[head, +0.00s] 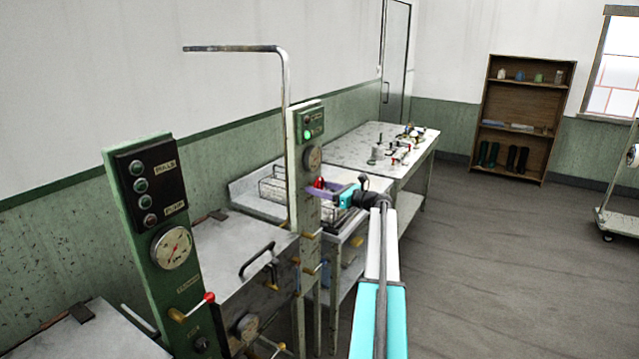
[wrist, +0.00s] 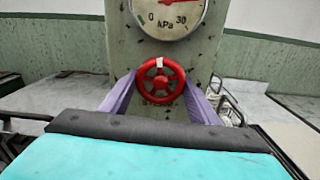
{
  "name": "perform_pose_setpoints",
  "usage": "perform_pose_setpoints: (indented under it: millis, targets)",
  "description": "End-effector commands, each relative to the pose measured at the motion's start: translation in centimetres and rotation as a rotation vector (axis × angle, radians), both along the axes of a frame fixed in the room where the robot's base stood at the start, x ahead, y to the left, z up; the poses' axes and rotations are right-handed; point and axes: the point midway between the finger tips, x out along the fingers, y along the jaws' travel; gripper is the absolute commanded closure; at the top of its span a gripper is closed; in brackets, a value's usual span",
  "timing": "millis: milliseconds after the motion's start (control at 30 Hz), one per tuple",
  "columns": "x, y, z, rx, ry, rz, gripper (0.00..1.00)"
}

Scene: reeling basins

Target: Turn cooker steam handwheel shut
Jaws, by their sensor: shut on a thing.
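The red steam handwheel (wrist: 160,81) sits on the front of a post, just below a pressure gauge (wrist: 168,14), in the wrist view. A pale mark shows at the top of its rim. My gripper (wrist: 161,88) has its two purple fingers at the left and right of the wheel, shut on its rim. In the head view my gripper (head: 322,190) reaches the upright post (head: 304,230) from the right. There the wheel shows only as a small red patch (head: 319,183), partly hidden by the fingers.
A green control panel (head: 160,230) with a gauge and a red-tipped lever (head: 209,297) stands at the near left. A bent pipe (head: 287,85) rises behind the post. A worktable (head: 345,150) with small items stands beyond. The floor (head: 480,260) at right is clear.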

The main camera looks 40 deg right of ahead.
Motion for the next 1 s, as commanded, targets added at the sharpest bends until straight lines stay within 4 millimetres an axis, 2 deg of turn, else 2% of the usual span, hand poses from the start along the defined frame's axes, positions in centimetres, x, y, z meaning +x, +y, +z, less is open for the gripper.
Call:
perform_pose_setpoints:
  millis: [300,767,800,900,1000]
  targets:
    - [0.01,0.08,0.11,0.132,0.032,0.000,0.67]
    - [0.03,0.13,0.02,0.153,0.037,0.001,0.67]
    - [0.03,0.14,0.02,0.153,0.037,0.001,0.43]
    - [0.03,0.14,0.02,0.152,0.036,0.001,0.26]
    - [0.02,0.14,0.01,0.151,0.037,0.001,0.26]
